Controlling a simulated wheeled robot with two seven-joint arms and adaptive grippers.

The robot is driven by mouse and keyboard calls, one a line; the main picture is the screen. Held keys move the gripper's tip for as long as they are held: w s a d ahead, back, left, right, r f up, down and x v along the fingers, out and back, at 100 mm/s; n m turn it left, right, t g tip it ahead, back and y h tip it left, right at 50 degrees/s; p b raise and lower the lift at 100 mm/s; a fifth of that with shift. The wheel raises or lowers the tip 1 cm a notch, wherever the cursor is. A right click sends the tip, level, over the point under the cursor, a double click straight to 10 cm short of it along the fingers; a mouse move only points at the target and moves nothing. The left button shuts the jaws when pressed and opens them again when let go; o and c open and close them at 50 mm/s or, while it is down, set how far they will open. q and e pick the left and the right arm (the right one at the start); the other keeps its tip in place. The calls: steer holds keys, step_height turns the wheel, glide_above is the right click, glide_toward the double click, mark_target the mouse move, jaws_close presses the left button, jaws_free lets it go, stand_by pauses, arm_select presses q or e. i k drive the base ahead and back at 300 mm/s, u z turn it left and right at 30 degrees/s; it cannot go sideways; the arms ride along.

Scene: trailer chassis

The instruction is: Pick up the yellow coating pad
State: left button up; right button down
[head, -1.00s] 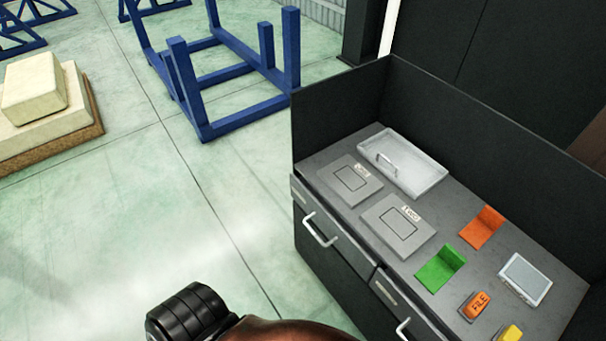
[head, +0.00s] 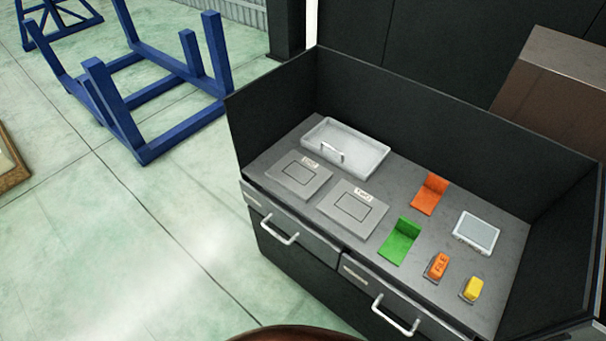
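The yellow coating pad (head: 472,289) is a small yellow block near the front right of the grey cabinet top (head: 345,243). It sits just right of a similar orange block (head: 437,266) with dark lettering. Nothing touches or covers the yellow pad. Neither of my grippers is in the head view; only a brown rounded shape shows at the bottom edge.
A green bracket (head: 400,241), an orange bracket (head: 429,195), a grey-white square tray (head: 476,233), two labelled plates and a handled white tray (head: 345,146) share the top. Dark panels (head: 440,145) wall its back and sides. Drawer handles (head: 394,318) stick out in front.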

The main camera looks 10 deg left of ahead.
mark_target(471, 289)
steer(key=z, duration=1.35)
